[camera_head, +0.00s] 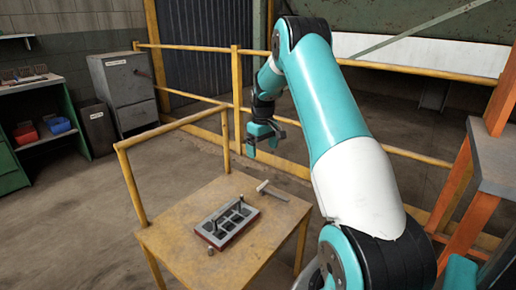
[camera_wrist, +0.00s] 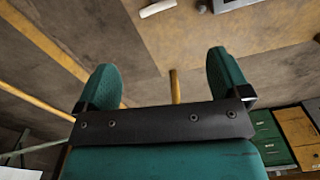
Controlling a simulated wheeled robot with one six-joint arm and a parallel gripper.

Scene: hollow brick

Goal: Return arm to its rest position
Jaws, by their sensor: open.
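My gripper (camera_head: 265,140) hangs at the end of my teal and white arm, above and behind the far edge of the wooden table (camera_head: 180,222) in the head view. In the wrist view my gripper (camera_wrist: 163,80) shows two teal fingers spread wide, with nothing between them. The hollow brick (camera_head: 227,223), a grey block with several dark openings, lies on the table, well apart from my gripper. Thin upright pieces stand at the brick.
A light T-shaped tool (camera_head: 270,190) and a small round piece (camera_head: 210,251) lie on the table. Yellow railings (camera_head: 237,90) run behind it. An orange-legged stand (camera_head: 466,190) is at the right. A grey cabinet (camera_head: 125,90) and shelves (camera_head: 40,110) stand left. Floor left of the table is clear.

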